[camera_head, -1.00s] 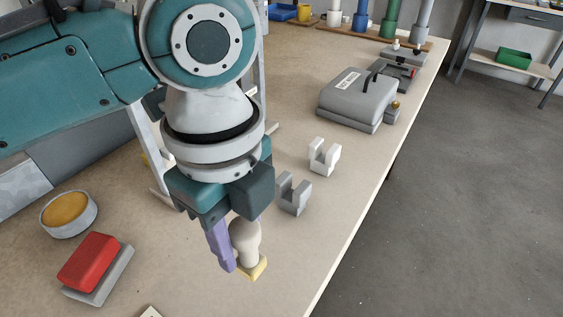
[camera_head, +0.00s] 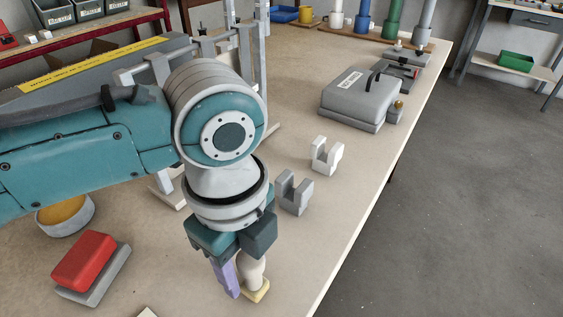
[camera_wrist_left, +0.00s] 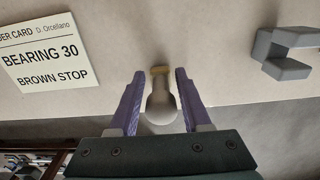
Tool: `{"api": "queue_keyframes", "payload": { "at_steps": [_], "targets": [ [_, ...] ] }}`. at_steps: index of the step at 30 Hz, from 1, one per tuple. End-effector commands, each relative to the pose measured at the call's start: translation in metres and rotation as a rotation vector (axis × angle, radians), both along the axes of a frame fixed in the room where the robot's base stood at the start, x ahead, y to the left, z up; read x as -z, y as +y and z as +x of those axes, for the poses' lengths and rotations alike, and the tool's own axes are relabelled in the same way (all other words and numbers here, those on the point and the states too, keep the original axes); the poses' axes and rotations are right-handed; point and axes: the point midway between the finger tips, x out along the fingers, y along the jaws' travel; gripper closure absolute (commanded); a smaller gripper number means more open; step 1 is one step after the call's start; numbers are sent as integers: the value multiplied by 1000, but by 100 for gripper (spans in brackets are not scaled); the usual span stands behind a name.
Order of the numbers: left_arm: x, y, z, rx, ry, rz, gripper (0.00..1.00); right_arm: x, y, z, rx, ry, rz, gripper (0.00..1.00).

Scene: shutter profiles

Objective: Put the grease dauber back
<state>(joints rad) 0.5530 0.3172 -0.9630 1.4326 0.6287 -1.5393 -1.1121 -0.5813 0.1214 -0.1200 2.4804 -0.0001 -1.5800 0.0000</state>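The grease dauber has a cream rounded handle (camera_head: 252,271) and a yellow pad (camera_head: 257,291) at its lower end. It is near the table's right edge, handle up, inside my left gripper (camera_head: 246,284). The left wrist view shows the handle (camera_wrist_left: 161,106) between the two purple fingers (camera_wrist_left: 160,84), pad at the far end. I cannot tell whether the pad touches the table. A round tin of orange-yellow grease (camera_head: 62,214) stands at the left. My right gripper is not in view.
A grey notched block (camera_head: 294,195) and a white one (camera_head: 326,157) stand beyond the gripper. A red block on a grey base (camera_head: 84,262) lies left. A printed card (camera_wrist_left: 46,53) lies nearby. A grey case (camera_head: 358,97) sits farther back. The table edge is close on the right.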

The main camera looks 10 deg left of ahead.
Motion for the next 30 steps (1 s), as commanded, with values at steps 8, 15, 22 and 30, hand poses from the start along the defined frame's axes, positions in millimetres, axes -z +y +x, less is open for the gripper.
{"api": "queue_keyframes", "payload": {
  "at_steps": [8,15,22,30],
  "targets": [
    [0,0,0,0,0,0,33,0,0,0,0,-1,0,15],
    [-11,0,1,0,-2,-2,33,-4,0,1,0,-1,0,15],
    [-59,0,2,0,-4,-3,33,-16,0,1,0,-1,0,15],
    [-110,0,1,-1,-2,-2,33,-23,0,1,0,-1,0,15]
  ]
}}
